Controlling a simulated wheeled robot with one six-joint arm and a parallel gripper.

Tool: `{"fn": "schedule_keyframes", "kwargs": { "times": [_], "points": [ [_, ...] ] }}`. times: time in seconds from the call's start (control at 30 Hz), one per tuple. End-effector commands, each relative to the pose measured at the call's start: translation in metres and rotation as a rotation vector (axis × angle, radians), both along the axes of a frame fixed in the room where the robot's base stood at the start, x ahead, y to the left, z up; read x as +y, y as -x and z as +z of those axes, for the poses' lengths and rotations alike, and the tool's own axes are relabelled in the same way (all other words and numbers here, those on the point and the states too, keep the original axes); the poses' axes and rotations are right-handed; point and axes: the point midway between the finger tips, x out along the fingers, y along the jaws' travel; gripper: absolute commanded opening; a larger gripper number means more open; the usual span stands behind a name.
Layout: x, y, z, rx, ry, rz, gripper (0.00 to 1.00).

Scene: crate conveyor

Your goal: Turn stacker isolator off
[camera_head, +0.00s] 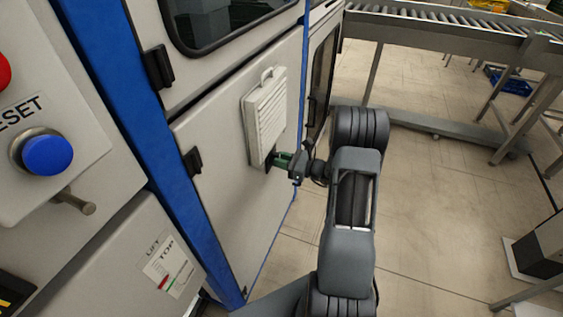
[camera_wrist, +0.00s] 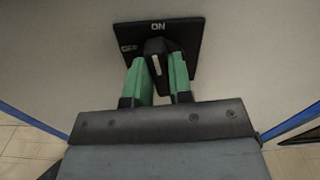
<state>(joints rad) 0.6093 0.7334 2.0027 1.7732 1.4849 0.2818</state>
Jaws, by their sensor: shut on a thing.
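The stacker isolator is a black square plate (camera_wrist: 190,48) on a pale panel in the wrist view, lettered ON at the top, with a partly readable label at its upper left. Its black rotary knob (camera_wrist: 155,46) has a white line that points roughly up towards ON, slightly tilted. My gripper (camera_wrist: 156,70) has its green fingers on either side of the knob and is shut on it. In the head view my gripper (camera_head: 283,160) reaches the cabinet door just below a louvred cover; the isolator there is mostly hidden.
The white louvred cover (camera_head: 265,115) stands out from the door just above my gripper. A blue cabinet post (camera_head: 150,130) and a control box with a blue RESET button (camera_head: 47,154) are at the left. A roller conveyor (camera_head: 440,25) runs behind.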

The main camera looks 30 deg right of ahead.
Motion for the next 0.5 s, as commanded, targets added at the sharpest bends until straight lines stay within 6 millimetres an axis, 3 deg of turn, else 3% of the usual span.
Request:
{"fn": "schedule_keyframes", "kwargs": {
  "times": [0.5],
  "points": [
    [0.0026,0.0021,-0.0074,-0.324,0.352,0.002,0.0]
  ]
}}
